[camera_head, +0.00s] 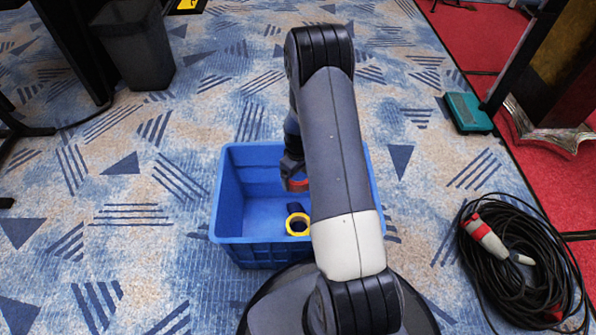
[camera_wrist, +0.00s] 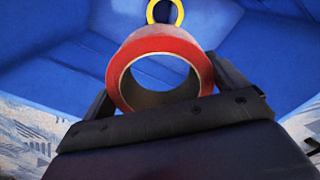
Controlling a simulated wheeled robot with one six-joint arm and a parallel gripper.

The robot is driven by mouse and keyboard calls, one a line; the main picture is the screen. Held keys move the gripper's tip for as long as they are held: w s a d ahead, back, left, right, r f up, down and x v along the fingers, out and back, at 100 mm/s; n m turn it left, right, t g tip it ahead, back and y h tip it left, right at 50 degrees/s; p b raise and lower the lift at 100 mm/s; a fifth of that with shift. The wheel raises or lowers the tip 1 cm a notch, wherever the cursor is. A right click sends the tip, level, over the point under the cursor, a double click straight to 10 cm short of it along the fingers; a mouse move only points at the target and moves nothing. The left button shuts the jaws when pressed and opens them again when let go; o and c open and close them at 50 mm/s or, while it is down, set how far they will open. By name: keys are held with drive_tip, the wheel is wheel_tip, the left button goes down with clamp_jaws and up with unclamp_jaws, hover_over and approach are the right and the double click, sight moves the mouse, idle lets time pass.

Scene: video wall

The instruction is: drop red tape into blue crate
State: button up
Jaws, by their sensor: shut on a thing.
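The red tape (camera_wrist: 203,62) is a roll held between the fingers of my gripper (camera_wrist: 162,90) in the wrist view. In the head view, a red sliver of the tape (camera_head: 297,185) shows at the tip of my gripper (camera_head: 292,178). My gripper is shut on the tape, over the opening of the blue crate (camera_head: 229,199). My arm hides the crate's right part. Blue crate walls (camera_wrist: 55,65) surround the tape in the wrist view. I cannot tell its exact height above the crate floor.
A yellow ring-shaped roll (camera_head: 290,221) lies inside the crate, also visible in the wrist view (camera_wrist: 153,10). A dark bin (camera_head: 135,45) stands at the upper left. A black cable coil (camera_head: 525,265) lies at the right. Patterned carpet left of the crate is clear.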

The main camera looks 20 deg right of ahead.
drive_tip(key=shift+f+b, duration=0.3)
drive_tip(key=shift+f, duration=0.55)
drive_tip(key=o, duration=0.8)
drive_tip(key=shift+o, duration=0.2)
wheel_tip(320, 180, up, 11)
drive_tip(key=p, duration=0.3)
drive_tip(key=shift+p, duration=0.35)
drive_tip(key=shift+f, duration=0.2)
